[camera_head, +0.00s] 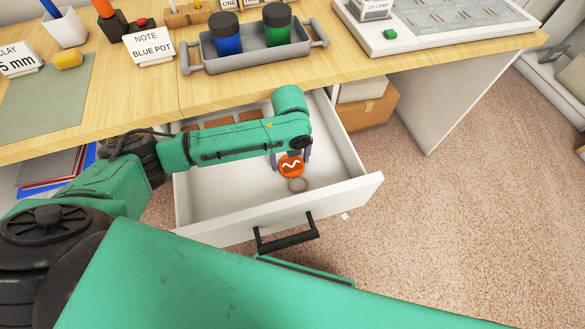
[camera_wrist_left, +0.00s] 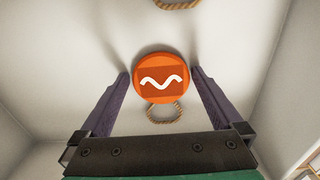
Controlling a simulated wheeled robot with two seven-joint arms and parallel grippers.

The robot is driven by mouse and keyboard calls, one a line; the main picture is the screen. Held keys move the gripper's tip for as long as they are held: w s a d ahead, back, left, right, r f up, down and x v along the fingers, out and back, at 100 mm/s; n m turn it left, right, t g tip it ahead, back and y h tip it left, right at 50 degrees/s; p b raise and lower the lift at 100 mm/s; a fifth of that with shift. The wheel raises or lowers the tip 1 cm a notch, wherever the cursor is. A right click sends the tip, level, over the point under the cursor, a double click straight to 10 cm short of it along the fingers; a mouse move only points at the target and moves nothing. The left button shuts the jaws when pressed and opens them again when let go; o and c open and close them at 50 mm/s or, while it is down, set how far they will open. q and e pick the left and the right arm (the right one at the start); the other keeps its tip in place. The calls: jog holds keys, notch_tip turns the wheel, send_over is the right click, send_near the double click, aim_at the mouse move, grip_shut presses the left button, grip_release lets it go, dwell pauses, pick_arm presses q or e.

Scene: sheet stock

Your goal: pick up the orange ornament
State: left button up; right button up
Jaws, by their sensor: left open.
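The orange ornament (camera_head: 291,165) is a round disc with a white wavy line, inside the open white drawer. A loop of tan cord (camera_head: 298,184) shows at its lower edge. In the left wrist view the ornament (camera_wrist_left: 161,78) lies between the tips of my left gripper (camera_wrist_left: 159,80), whose purple fingers are open on either side of it. In the head view my left gripper (camera_head: 291,160) reaches down into the drawer, partly hidden by my arm. My right gripper is not seen.
The drawer (camera_head: 335,197) has raised walls and a black front handle (camera_head: 287,235). Reddish-brown pieces lie at its back. Another cord loop (camera_wrist_left: 177,4) shows at the wrist view's top edge. The wooden desktop (camera_head: 130,95) overhangs the drawer's back; a grey tray (camera_head: 255,60) with two pots stands on it.

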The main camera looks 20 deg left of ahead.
aim_at(291, 163)
pick_arm(q)
jog(key=shift+r, duration=0.1)
jog(key=c, duration=1)
jog(key=shift+r, duration=0.45)
notch_tip(291, 163, up, 19)
jog(key=p, duration=0.3)
jog(key=s+a+n+p, duration=0.3)
jog(key=n+p, duration=0.1)
jog(key=n, duration=1)
jog(key=s+a+f+n+p, duration=0.1)
jog(key=n+p, duration=0.3)
jog(key=n, duration=1.1)
jog(key=shift+s+a+f+n+p, duration=0.3)
jog(key=shift+s+a, duration=0.6)
jog(key=shift+f, duration=0.1)
